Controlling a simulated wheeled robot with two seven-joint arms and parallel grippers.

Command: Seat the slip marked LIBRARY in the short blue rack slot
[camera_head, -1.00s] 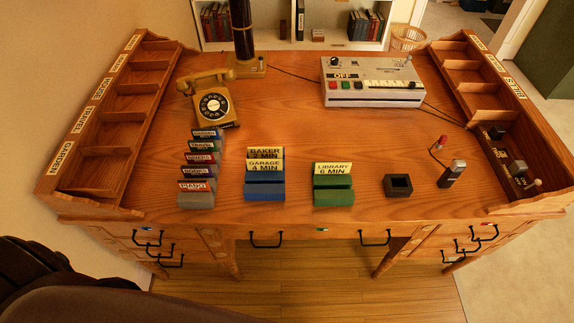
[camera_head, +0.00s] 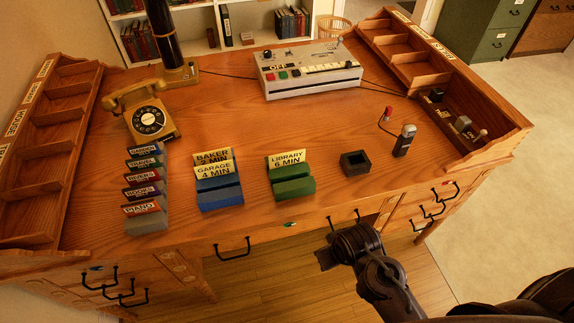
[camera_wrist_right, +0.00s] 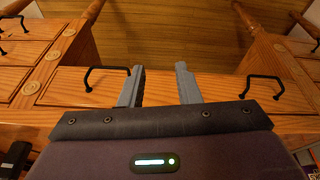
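The yellow slip marked LIBRARY 6 MIN (camera_head: 286,160) stands in the green rack (camera_head: 294,187) near the desk's front edge. The blue rack (camera_head: 220,197) is to its left and holds the slips marked BAKER 2 MIN (camera_head: 212,157) and GARAGE 4 MIN (camera_head: 214,171), one behind the other. Their lower edges are hidden in the racks. My right gripper (camera_head: 328,258) is in front of the desk's front edge, right of and apart from the green rack. In the right wrist view its two fingers (camera_wrist_right: 158,80) are apart with nothing between them. My left gripper is not in view.
A row of labelled slips (camera_head: 142,179) stands left of the blue rack. A small black square holder (camera_head: 355,163) and a microphone (camera_head: 404,141) are to the right. A telephone (camera_head: 150,116) and a grey switch box (camera_head: 310,72) stand farther back. The middle desktop is clear.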

